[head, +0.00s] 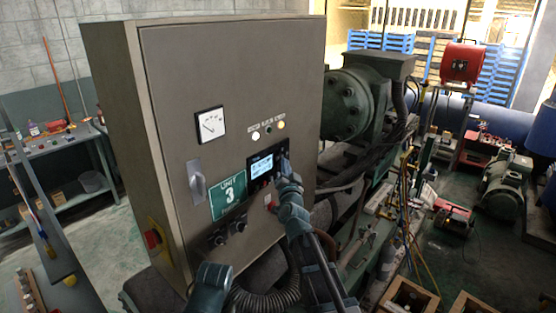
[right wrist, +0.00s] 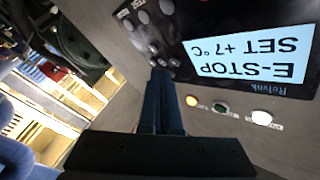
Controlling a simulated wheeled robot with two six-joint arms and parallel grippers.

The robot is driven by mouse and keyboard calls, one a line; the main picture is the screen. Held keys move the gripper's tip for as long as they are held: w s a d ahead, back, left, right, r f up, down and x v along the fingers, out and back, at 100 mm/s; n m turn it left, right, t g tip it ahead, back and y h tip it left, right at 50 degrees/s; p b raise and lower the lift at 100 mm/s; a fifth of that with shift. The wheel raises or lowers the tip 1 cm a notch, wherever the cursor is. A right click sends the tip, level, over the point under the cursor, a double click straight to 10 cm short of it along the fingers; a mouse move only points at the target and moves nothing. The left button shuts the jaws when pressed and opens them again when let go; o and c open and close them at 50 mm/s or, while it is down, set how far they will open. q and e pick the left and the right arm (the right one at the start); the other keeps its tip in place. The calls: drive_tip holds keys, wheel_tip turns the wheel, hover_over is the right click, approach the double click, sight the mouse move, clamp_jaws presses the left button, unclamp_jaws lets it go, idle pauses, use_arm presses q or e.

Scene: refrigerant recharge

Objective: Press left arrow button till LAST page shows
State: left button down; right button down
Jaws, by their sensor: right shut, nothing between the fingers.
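The controller panel (head: 252,172) is a black unit on the door of a grey cabinet, with a lit display (head: 261,165). In the right wrist view the display (right wrist: 255,60) appears upside down and reads "E-STOP" and "SET +7°C". Several round grey buttons (right wrist: 143,17) sit beside the display on the black panel. My right gripper (head: 285,163) is shut and empty at the panel's right side. In the right wrist view its fingertips (right wrist: 161,74) are close to the button cluster; I cannot tell whether they touch a button. The button arrows are not readable. My left gripper is not in view.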

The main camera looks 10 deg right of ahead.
drive_tip(key=shift+w+a, duration=0.1)
drive_tip(key=shift+w, duration=0.05)
drive_tip(key=shift+w+a, duration=0.15)
drive_tip(key=shift+w, duration=0.05)
drive_tip(key=shift+w+a, duration=0.2)
drive_tip(key=shift+w, duration=0.05)
idle(0.8)
idle(0.3)
drive_tip(key=shift+s+d, duration=0.5)
drive_tip(key=shift+s, duration=0.1)
drive_tip(key=s+d, duration=0.1)
drive_tip(key=s, duration=0.1)
drive_tip(key=s+d, duration=0.2)
idle(0.5)
idle(0.4)
